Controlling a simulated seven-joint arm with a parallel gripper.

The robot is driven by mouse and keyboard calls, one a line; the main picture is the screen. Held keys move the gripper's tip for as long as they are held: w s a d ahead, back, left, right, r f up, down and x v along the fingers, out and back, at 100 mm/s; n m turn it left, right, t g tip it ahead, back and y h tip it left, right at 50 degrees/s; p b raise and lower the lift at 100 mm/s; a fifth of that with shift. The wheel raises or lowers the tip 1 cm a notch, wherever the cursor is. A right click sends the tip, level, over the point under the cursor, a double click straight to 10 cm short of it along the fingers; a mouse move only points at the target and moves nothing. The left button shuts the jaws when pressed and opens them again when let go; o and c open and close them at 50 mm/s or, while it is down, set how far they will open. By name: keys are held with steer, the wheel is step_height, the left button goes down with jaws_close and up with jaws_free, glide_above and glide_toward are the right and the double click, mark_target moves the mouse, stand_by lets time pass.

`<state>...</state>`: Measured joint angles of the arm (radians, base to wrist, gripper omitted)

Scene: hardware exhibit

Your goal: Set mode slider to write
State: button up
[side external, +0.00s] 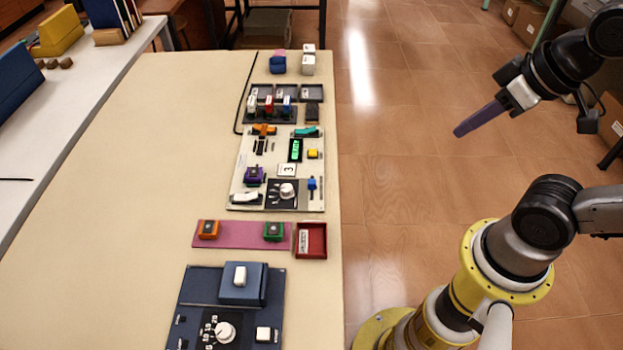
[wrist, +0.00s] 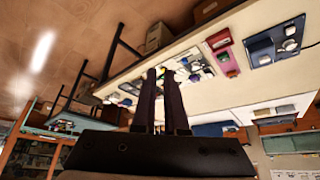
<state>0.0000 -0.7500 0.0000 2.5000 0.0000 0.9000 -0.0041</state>
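The labels are too small to read, so I cannot tell which is the mode slider. The panel also shows in the wrist view (wrist: 195,71), partly behind my fingers. My gripper (side external: 458,132) is raised right of the table, far from the panel. In the wrist view its fingers (wrist: 160,74) have an empty gap between them.
A blue console (side external: 200,290) with a dial is at the front. A pink mat (side external: 250,240) with orange and green blocks and a red tray (side external: 324,240) lie behind it. The table's left side (side external: 130,180) is clear.

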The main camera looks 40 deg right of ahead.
steer(key=shift+o, duration=1.2)
steer(key=o, duration=0.3)
steer(key=w+r+n, duration=0.2)
steer(key=shift+w+r, duration=0.15)
steer(key=shift+r, duration=0.25)
steer(key=shift+o, duration=0.2)
steer(key=n+g, duration=0.6)
steer(key=n, duration=0.1)
glide_above(312, 181)
step_height(312, 181, down, 14)
step_height(312, 181, down, 13)
steer(key=shift+a+f, duration=0.1)
steer(key=shift+f, duration=0.1)
jaws_close()
